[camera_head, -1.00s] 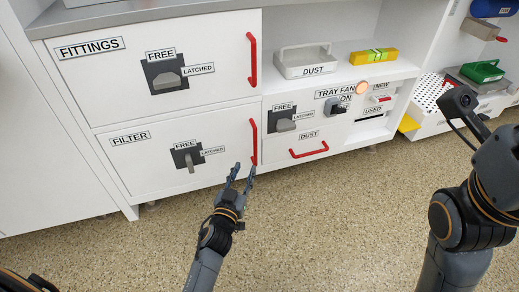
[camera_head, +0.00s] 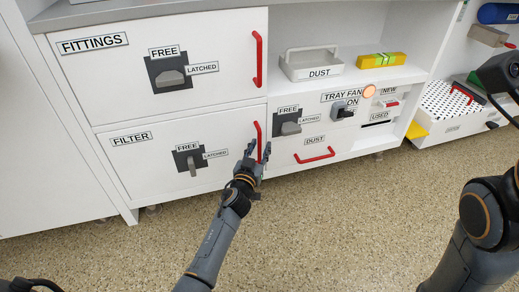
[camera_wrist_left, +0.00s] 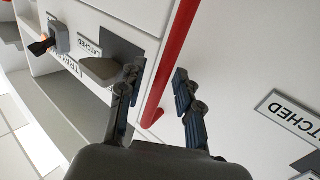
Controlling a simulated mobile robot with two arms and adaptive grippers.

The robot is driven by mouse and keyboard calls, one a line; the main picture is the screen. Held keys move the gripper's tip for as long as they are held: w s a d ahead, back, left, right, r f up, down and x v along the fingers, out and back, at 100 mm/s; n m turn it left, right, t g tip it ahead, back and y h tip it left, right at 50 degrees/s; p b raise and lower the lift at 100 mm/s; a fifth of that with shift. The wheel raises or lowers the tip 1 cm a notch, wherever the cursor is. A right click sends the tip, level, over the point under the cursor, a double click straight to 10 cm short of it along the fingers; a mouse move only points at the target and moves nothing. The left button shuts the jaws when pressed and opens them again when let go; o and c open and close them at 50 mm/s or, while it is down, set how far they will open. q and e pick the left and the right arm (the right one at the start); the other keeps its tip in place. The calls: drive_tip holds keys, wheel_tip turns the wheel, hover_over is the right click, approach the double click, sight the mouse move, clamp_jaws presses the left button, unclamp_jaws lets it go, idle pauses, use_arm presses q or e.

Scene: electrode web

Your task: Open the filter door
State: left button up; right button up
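The filter door (camera_head: 150,172) is a white front panel at the lower left and looks closed. Its red vertical handle (camera_head: 257,138) is at its right edge. Its dark latch knob (camera_head: 191,163) stands upright below the FREE label (camera_head: 188,146). My left gripper (camera_head: 258,152) is at the lower part of the handle. In the left wrist view, the open fingers (camera_wrist_left: 155,92) stand on either side of the red handle (camera_wrist_left: 172,72), with gaps visible. My right arm (camera_head: 487,215) shows at the right, but its gripper is out of view.
The fittings door (camera_head: 110,85) is above, with its own red handle (camera_head: 258,60). To the right are the dust drawer (camera_head: 285,150), the tray fan switch (camera_head: 343,108) and a shelf holding a dust tray (camera_head: 310,65) and a yellow level (camera_head: 381,60). The floor (camera_head: 330,225) in front is clear.

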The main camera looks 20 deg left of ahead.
use_arm(q)
clamp_jaws()
